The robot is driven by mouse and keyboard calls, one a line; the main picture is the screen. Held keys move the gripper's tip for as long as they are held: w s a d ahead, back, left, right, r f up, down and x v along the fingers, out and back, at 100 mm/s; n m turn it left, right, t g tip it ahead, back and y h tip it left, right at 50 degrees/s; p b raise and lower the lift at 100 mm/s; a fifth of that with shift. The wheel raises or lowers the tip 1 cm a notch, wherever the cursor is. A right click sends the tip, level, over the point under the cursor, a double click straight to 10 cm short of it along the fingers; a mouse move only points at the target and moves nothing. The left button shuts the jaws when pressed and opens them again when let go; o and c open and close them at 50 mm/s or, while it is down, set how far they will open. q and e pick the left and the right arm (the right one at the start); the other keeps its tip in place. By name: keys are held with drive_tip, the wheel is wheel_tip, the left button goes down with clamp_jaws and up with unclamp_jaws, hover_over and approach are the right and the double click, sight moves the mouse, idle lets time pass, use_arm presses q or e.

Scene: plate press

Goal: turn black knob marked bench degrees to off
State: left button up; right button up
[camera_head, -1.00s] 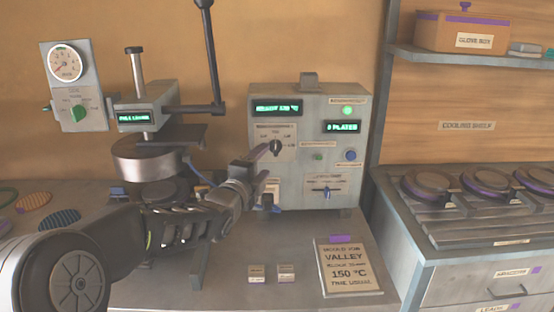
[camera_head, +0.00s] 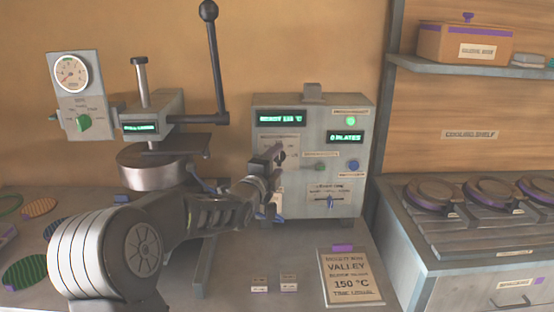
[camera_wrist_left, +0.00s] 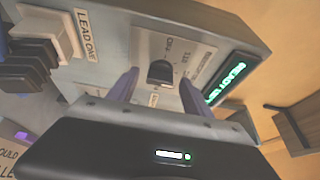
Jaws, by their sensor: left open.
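The black knob (camera_head: 281,156) is on the left of the grey control box's front (camera_head: 310,165), under a green-lit display. In the left wrist view the knob (camera_wrist_left: 160,73) sits on a pale dial plate with printed marks, one reading OFF. My left gripper (camera_head: 272,158) is at the knob and partly covers the dial plate in the head view. In the left wrist view its two purple-grey fingers (camera_wrist_left: 159,80) are open, one on either side of the knob, with gaps showing. My right gripper is not in view.
The box also carries a lower slider (camera_head: 331,202), a blue button (camera_head: 353,166) and a green lamp (camera_head: 351,121). A press with a long lever (camera_head: 215,65) stands left of it. A VALLEY 150 °C card (camera_head: 350,276) lies in front. Plates sit on the right counter.

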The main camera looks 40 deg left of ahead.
use_arm(q)
drive_tip(key=shift+w+a, duration=0.1)
drive_tip(key=shift+w, duration=0.2)
clamp_jaws()
idle(0.5)
